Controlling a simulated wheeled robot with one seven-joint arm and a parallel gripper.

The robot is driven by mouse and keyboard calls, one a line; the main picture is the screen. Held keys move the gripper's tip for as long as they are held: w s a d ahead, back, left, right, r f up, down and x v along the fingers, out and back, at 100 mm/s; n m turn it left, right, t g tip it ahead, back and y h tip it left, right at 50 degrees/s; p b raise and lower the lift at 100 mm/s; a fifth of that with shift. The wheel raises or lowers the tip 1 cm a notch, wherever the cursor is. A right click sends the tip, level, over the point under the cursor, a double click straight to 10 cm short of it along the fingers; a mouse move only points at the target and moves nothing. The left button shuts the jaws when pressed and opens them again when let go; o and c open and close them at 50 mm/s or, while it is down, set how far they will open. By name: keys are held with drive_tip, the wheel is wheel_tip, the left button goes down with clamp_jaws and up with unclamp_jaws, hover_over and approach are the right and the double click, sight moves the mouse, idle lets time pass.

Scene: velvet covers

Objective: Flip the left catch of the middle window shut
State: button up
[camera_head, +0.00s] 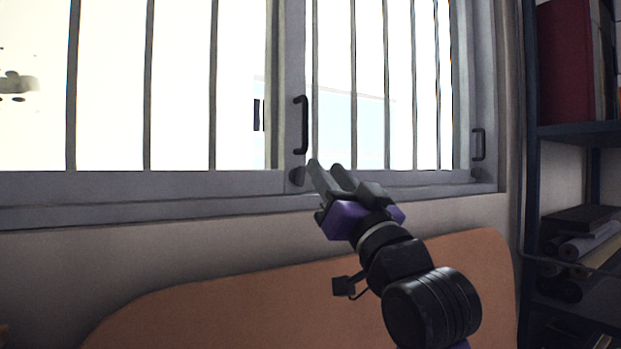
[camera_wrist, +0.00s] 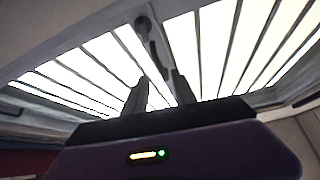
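The barred window (camera_head: 180,184) has a grey frame. I cannot tell whether a fingertip touches the catch, or which way the catch is turned.
Another black handle (camera_head: 478,144) is on the right upright. Vertical bars cross the bright panes. An orange-brown rounded panel (camera_head: 230,305) stands below the sill, behind my arm. A dark shelf unit (camera_head: 580,132) with books and rolls stands at the right.

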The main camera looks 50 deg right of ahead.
sight(303, 176)
drive_tip(key=w+d, duration=0.1)
drive_tip(key=w, duration=0.2)
drive_tip(key=w+d+g+p, duration=0.1)
drive_tip(key=w, duration=0.2)
drive_tip(key=w+d+f+m+g+p, duration=0.1)
drive_tip(key=w+d, duration=0.1)
drive_tip(key=w, duration=0.1)
drive_tip(key=shift+w, duration=0.1)
drive_tip(key=shift+c, duration=0.4)
clamp_jaws()
